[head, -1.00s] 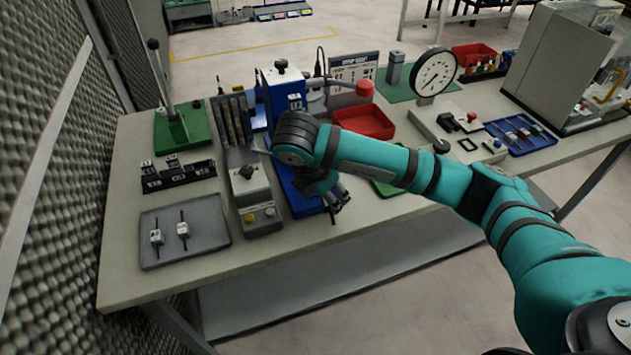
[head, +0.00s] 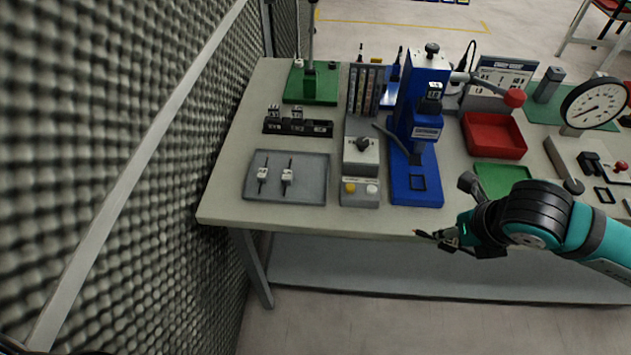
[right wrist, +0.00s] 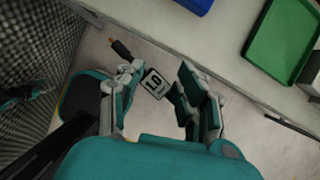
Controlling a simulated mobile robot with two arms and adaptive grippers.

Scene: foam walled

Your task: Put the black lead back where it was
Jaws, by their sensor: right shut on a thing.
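My right gripper (head: 446,238) is in front of the table's front edge, below the blue press. It is shut on a slim black piece with an orange tip (head: 424,234), which points left. In the right wrist view the black piece (right wrist: 121,49) sticks out beyond the fingers (right wrist: 158,92). A tag reading 10 (right wrist: 154,84) shows between them. I cannot tell for certain that this piece is the black lead. Two dark rods with white tags, one at left (head: 263,174) and one at right (head: 287,176), lie in the grey tray (head: 315,190).
The blue press (head: 415,185) stands behind my right gripper, beside a grey button box (head: 360,185). Behind them are a rack with coloured strips (head: 365,88), a black block holder (head: 318,129) and a red bin (head: 495,135). A green tray (head: 500,180) is near my arm. A foam wall (head: 120,100) borders the left.

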